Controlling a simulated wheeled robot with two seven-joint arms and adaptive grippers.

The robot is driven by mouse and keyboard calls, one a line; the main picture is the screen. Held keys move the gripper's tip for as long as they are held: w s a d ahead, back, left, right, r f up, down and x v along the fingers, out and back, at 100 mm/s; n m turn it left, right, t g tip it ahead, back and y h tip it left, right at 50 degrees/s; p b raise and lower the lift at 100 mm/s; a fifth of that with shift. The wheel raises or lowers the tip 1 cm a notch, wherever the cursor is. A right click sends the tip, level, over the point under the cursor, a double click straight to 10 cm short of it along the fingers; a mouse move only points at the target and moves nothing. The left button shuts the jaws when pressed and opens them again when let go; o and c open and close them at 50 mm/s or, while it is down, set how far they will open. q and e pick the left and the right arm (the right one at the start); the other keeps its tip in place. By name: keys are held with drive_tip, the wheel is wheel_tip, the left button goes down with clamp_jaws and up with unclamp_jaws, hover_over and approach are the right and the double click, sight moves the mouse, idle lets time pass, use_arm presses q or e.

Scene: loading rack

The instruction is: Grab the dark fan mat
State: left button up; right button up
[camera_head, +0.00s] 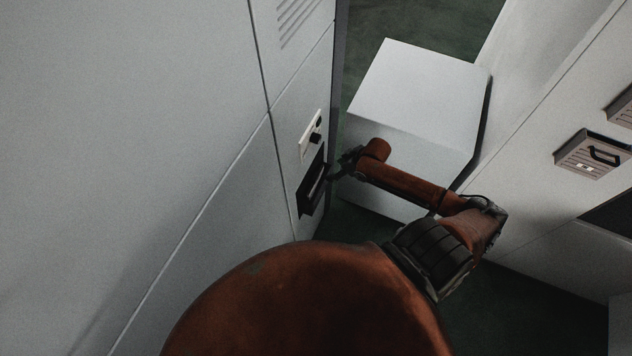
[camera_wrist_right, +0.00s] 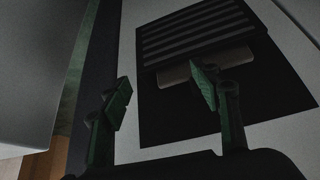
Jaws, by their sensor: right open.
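The dark fan mat (camera_head: 312,184) is set in the front of the tall white cabinet, with a lighter handle across it. In the right wrist view, it is a dark ribbed block (camera_wrist_right: 190,35) with a pale handle bar (camera_wrist_right: 205,65) on a black square panel. My right gripper (camera_head: 341,168) is just right of it in the head view. In the right wrist view, the gripper (camera_wrist_right: 160,95) is open and empty; its right finger overlaps the handle and its left finger is left of the black panel. Contact cannot be told. My left gripper is out of view.
The tall cabinet (camera_head: 170,100) fills the left. A white box (camera_head: 425,85) stands behind my right arm. A rack wall at right holds a grey ribbed unit with a dark handle (camera_head: 590,153). Dark green floor (camera_head: 520,310) shows at lower right.

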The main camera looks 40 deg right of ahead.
sight(316, 175)
drive_tip(key=a+r+n+y, duration=0.1)
drive_tip(key=a+r+n, duration=0.1)
drive_tip(key=a+r, duration=0.4)
drive_tip(key=shift+g, duration=0.3)
drive_tip(key=p+x, duration=0.2)
drive_tip(key=x, duration=0.4)
drive_tip(key=shift+d+f, duration=0.15)
drive_tip(key=shift+f, duration=0.05)
drive_tip(key=shift+s, duration=0.1)
drive_tip(key=shift+c, duration=0.7)
drive_tip(key=c, duration=1.2)
